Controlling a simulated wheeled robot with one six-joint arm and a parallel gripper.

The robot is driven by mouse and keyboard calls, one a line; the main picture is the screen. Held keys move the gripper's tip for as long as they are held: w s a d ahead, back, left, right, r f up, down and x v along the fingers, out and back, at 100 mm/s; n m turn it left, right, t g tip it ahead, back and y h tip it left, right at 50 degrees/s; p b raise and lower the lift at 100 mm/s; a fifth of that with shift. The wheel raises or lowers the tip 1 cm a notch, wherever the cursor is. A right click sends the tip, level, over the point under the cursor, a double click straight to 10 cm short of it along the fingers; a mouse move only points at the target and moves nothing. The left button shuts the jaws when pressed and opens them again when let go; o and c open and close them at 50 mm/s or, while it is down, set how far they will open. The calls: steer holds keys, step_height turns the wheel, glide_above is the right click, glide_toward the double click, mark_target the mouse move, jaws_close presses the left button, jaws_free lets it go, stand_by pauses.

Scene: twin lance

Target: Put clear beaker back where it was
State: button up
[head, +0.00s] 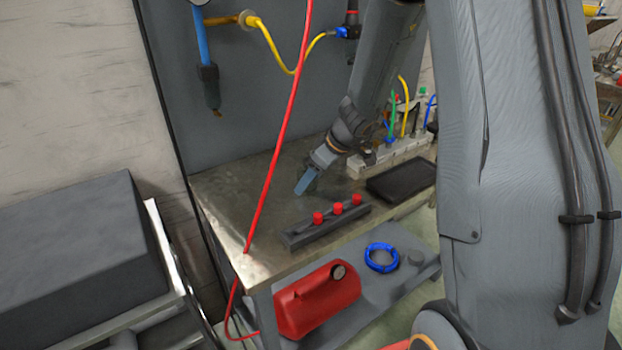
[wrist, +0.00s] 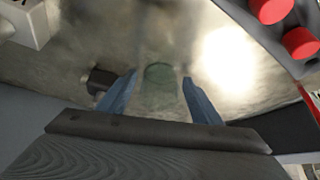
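The clear beaker (wrist: 160,84) shows in the wrist view as a faint, greenish see-through shape with a round outline, between my two blue fingertips. I cannot make it out in the head view. My gripper (wrist: 160,88) has its fingers apart, one on each side of the beaker. The frames do not show clearly whether they touch its sides. In the head view my gripper (head: 305,184) points down low over the metal workbench (head: 235,205), behind the dark rack with red caps. Its height above the bench top is hard to judge.
A dark rack with red caps (head: 325,227) stands at the bench front. A black tray (head: 400,180) and a power strip with coloured cables (head: 390,155) are to the right. A red cable (head: 281,130) hangs in front of the bench. The left bench top is clear.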

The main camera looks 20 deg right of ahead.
steer(key=shift+r+p, duration=0.2)
steer(key=shift+p, duration=0.1)
steer(key=shift+s+d+r, duration=0.1)
steer(key=shift+d+r, duration=0.05)
steer(key=shift+r, duration=0.2)
steer(key=b+v, duration=0.2)
steer(key=v, duration=0.9)
steer(key=s+a+f+m, duration=0.1)
steer(key=s, duration=0.2)
steer(key=s+a+f+m+g+h, duration=0.1)
steer(key=s, duration=0.2)
steer(key=s+a+f+m+g, duration=0.1)
steer(key=s+f, duration=0.1)
steer(key=s, duration=0.1)
steer(key=shift+a, duration=0.2)
steer(key=s+f+m+g+h, duration=0.1)
steer(key=s+m, duration=0.4)
steer(key=s, duration=0.6)
steer(key=shift+a+f+g+h, duration=0.45)
steer(key=shift+f+h, duration=0.45)
steer(key=shift+f, duration=0.45)
